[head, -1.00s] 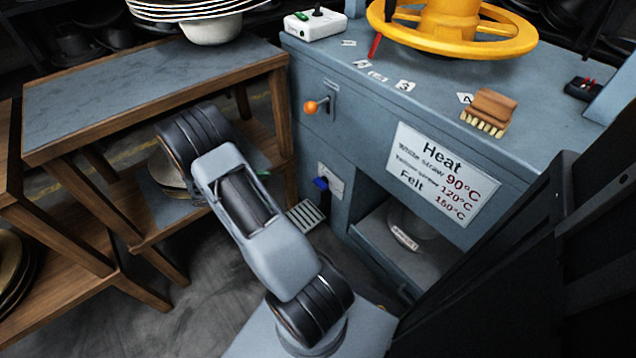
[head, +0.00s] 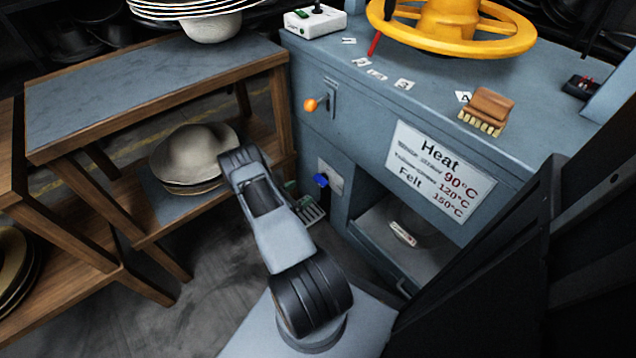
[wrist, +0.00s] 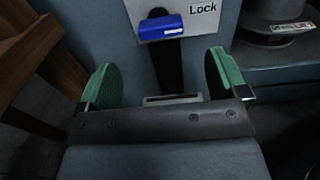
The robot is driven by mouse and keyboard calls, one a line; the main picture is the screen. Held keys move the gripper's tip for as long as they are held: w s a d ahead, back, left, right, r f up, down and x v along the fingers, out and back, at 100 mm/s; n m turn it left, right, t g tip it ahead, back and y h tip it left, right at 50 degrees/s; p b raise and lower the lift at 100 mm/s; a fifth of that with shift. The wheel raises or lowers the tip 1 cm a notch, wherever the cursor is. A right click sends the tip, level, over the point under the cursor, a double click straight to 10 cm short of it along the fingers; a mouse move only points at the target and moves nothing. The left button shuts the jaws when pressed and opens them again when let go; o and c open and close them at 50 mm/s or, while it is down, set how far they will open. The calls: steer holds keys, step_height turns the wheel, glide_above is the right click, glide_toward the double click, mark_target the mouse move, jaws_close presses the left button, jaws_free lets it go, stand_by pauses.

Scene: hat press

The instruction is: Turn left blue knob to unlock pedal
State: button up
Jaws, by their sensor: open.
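The blue knob (head: 321,180) sits on a light plate (head: 331,178) low on the left part of the blue-grey press cabinet. In the wrist view the blue knob (wrist: 161,27) is at top centre, beside the word "Lock", with a dark vertical bar below it. My gripper (wrist: 160,75) is open, its two green-lined fingers spread on either side below the knob, apart from it. In the head view my gripper is mostly hidden behind my arm, with a bit of green showing. The pedal (head: 311,210) is a slotted metal plate near the floor, partly covered by my arm.
A wooden shelf table (head: 150,90) with hats (head: 192,155) stands left of the cabinet. An orange-knobbed lever (head: 312,104) sticks out above the blue knob. An open compartment (head: 405,235) lies to the right. A yellow wheel (head: 455,45) is on top.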

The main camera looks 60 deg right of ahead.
mark_target(317, 182)
steer(key=b+x, duration=0.1)
steer(key=x, duration=0.8)
steer(key=shift+b, duration=0.4)
steer(key=shift+s, duration=0.1)
steer(key=c, duration=0.9)
